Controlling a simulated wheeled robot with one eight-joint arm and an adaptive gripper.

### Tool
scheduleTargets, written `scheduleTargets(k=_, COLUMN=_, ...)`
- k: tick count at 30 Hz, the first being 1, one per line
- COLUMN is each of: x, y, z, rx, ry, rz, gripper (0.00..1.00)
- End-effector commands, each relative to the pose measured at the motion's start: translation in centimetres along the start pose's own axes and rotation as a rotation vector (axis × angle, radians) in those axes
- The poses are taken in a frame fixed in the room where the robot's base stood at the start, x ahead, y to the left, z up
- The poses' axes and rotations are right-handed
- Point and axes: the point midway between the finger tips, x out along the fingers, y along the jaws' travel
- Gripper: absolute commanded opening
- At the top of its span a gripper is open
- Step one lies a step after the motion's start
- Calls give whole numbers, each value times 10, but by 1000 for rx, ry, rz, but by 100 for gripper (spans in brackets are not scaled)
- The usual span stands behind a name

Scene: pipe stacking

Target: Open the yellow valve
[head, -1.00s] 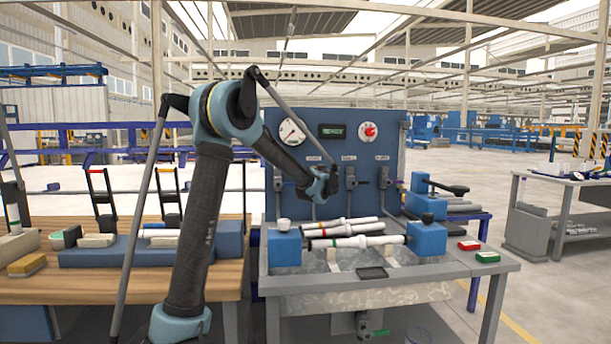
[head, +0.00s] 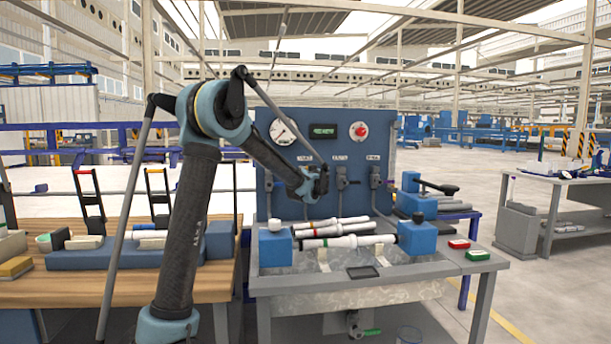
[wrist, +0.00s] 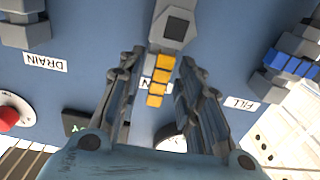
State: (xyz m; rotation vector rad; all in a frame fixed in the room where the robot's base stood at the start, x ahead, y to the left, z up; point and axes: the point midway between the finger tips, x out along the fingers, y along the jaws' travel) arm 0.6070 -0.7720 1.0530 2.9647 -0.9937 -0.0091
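In the wrist view, the yellow valve handle (wrist: 160,80) extends from a grey valve body (wrist: 174,25) on the blue panel. It lies between the two fingers of my gripper (wrist: 155,75), with a visible gap on both sides. The fingers are open and appear apart from the handle; the depth is hard to judge. The handle partly covers a white label. In the head view, my gripper (head: 320,182) is in front of the panel (head: 300,118), and the yellow handle cannot be made out there.
A blue-handled valve (wrist: 292,65) is near the FILL label, and another grey valve (wrist: 25,30) is near the DRAIN label. A gauge (head: 283,131) and red knob (head: 359,131) are on the panel above. White pipes (head: 345,241) lie on the bench below.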

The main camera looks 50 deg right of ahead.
Motion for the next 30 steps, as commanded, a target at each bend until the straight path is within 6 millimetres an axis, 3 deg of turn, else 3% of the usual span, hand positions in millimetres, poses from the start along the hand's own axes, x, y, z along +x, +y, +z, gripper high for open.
scheduleTargets(k=5, x=-20, y=0, z=0, rx=0, ry=0, rz=1, gripper=32)
scheduleTargets(k=18, x=-98, y=0, z=0, rx=-1, ry=-1, rz=2, gripper=32)
scheduleTargets(k=24, x=-115, y=0, z=1, rx=-1, ry=-1, rz=1, gripper=32)
scheduleTargets(k=30, x=-118, y=0, z=1, rx=-1, ry=-1, rz=0, gripper=32)
